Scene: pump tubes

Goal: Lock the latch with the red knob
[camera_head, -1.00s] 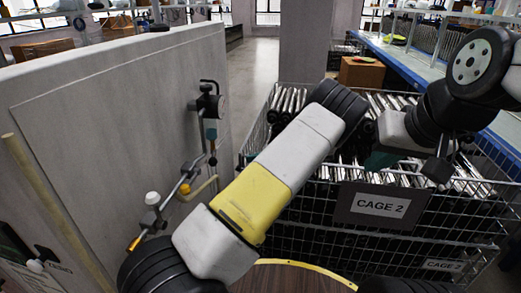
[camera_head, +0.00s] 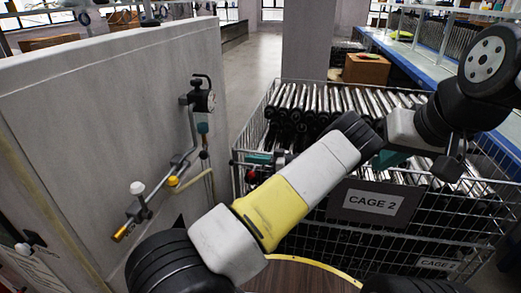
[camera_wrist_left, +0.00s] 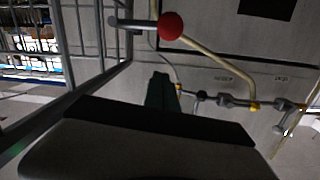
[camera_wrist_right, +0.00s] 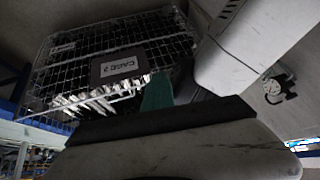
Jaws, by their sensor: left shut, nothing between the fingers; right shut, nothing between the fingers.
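The red knob (camera_wrist_left: 171,25) is a round ball on the end of a short metal lever (camera_wrist_left: 138,23) in the left wrist view, beside a grey frame bar. A small red spot in the head view (camera_head: 250,177), at the cage's left edge, looks like the same knob. My left gripper (camera_wrist_left: 160,78) is shut and empty, with its green tip below and apart from the knob in that picture. In the head view its green tip (camera_head: 258,158) shows close to the red spot; contact cannot be told. My right gripper (camera_wrist_right: 157,85) is shut and empty near the cage.
The wire cage labelled CAGE 2 (camera_head: 375,201) is full of shiny tubes. A pale panel (camera_head: 110,100) with a gauge (camera_head: 209,101), pipes and a white knob (camera_head: 137,187) stands at left. A cardboard box (camera_head: 367,68) lies behind. Open floor shows between panel and bench.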

